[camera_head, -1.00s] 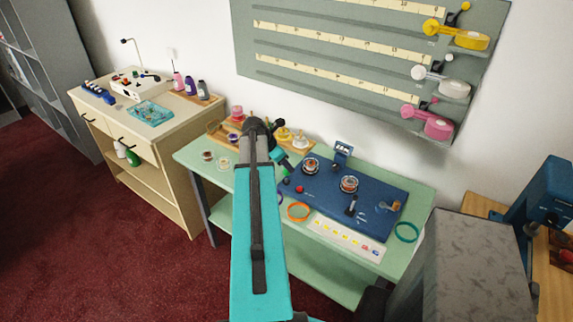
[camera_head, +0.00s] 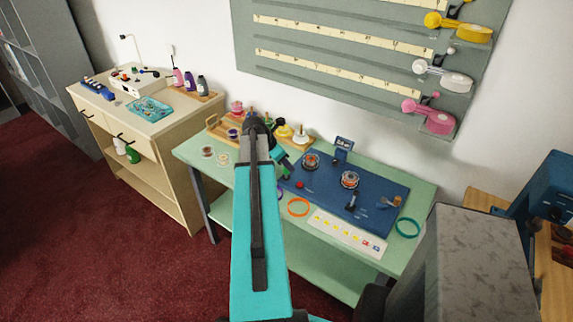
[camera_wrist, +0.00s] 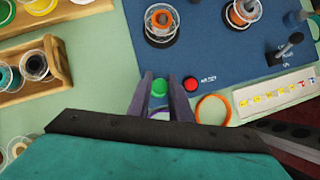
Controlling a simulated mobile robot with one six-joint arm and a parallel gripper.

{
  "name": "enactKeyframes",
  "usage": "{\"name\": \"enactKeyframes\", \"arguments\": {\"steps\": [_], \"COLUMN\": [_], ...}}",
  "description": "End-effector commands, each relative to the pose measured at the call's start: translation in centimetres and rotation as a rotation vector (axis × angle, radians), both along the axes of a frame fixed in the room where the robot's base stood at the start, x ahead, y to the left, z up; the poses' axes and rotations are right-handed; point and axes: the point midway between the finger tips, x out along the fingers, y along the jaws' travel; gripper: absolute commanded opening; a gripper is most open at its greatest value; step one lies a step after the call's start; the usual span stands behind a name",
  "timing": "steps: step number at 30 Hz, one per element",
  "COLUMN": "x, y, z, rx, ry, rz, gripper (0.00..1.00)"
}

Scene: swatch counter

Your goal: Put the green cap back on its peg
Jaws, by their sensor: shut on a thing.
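The green cap (camera_wrist: 159,87) is a small round disc between the two fingertips of my gripper (camera_wrist: 160,94) in the wrist view. My gripper is shut on it, over the blue mat's left edge. In the head view my own arm covers most of the gripper, and I cannot make out the cap clearly. I cannot pick out the cap's peg with certainty in either view. A red round cap or button (camera_wrist: 190,84) sits on the blue mat (camera_wrist: 206,64), just right of the fingers, with a small printed label beside it.
Wooden racks with spools (camera_wrist: 35,65) stand on the left of the green table (camera_wrist: 95,95). Two spools with orange-red centres (camera_head: 349,180) stand on the mat. An orange ring (camera_head: 299,207), a white numbered strip (camera_head: 345,231) and a teal ring (camera_head: 407,228) lie near the front.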

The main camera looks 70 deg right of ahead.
Motion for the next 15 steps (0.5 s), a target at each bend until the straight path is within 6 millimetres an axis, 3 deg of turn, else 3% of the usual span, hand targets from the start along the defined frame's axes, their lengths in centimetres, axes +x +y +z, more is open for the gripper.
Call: {"name": "enactKeyframes", "arguments": {"steps": [15], "x": [0.01], "y": [-0.01], "z": [-0.74], "rx": [0.000], "ry": [0.000], "rz": [0.000], "gripper": [0.00]}}
